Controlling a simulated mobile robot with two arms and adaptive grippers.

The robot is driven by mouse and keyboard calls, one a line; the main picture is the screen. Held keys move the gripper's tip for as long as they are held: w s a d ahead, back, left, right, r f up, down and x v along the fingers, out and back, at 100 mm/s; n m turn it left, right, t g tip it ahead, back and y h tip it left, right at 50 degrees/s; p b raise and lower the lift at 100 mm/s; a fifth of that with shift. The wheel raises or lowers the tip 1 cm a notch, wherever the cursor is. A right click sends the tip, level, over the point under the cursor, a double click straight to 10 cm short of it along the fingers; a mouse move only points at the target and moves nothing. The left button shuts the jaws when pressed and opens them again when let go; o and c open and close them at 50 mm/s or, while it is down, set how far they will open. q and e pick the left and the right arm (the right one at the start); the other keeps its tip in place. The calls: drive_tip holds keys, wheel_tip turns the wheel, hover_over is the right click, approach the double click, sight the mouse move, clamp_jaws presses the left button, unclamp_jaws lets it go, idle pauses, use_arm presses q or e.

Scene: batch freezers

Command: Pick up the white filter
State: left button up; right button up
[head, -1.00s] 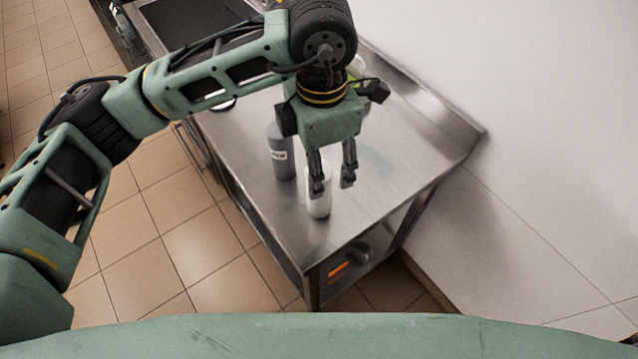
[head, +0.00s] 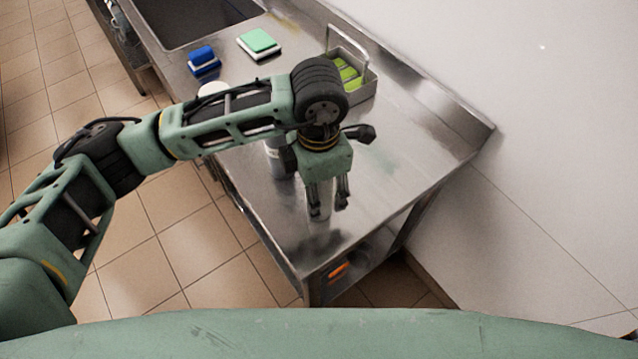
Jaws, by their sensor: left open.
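My right gripper is not in the view.
A grey bottle (head: 279,159) stands close behind, partly hidden by my arm. Farther back are a metal caddy (head: 366,91) with green items, a green sponge (head: 259,40), a blue brush (head: 203,58) and a sink (head: 190,18). The counter's right side is clear.

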use_arm(q)
drive_tip(key=shift+f, duration=0.75)
drive_tip(key=shift+c, duration=0.7)
clamp_jaws()
